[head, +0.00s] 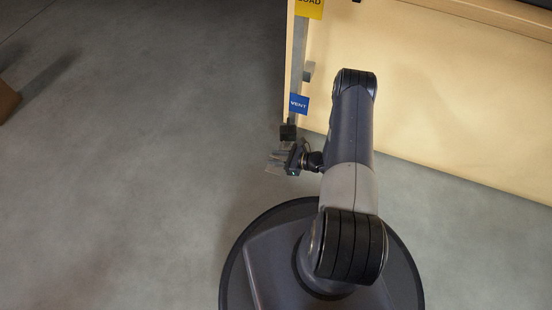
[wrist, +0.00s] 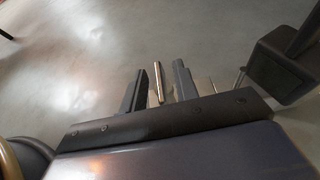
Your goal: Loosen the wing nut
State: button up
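I cannot make out the wing nut for certain in either view. In the head view my gripper (head: 276,160) is low beside the bottom end of a grey upright, its fingers pointing left. In the wrist view my gripper (wrist: 158,70) has its two dark fingers apart. A slim metal rod (wrist: 158,84) shows between them, with a narrow gap on each side. I cannot tell whether this rod is part of the wing nut. Thin metal pieces (wrist: 241,82) show right of the fingers, near a dark block (wrist: 285,66).
The grey upright (head: 298,62) carries a blue VENT sign (head: 299,104) and a yellow sign (head: 309,8). A black block (head: 288,132) is at its lower end. A pale wooden panel (head: 440,95) stands behind my arm. The grey floor (head: 130,170) at left is mostly clear.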

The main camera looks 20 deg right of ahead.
jog(key=shift+w+a+f, duration=0.1)
jog(key=shift+w+a, duration=0.05)
jog(key=shift+a, duration=0.05)
jog(key=shift+c, duration=0.6)
grip_shut()
jog(key=shift+f+b, duration=0.15)
jog(key=shift+b, duration=0.2)
jog(key=n+g+b, duration=0.1)
jog(key=n+g+y+b, duration=0.1)
jog(key=b, duration=0.1)
jog(key=shift+d+f+n+g+y, duration=0.1)
jog(key=shift+f+n+g+y, duration=0.15)
jog(key=shift+n+g+y, duration=0.05)
jog(key=n+g+y+b, duration=0.1)
jog(key=n+g, duration=0.2)
jog(key=shift+r+n+g+b, duration=0.15)
jog(key=shift+n+g+b, duration=0.15)
jog(key=shift+g+b, duration=0.1)
jog(key=shift+n+g+h, duration=0.3)
jog(key=shift+n+g, duration=1.9)
jog(key=shift+g, duration=0.5)
jog(key=shift+r, duration=0.1)
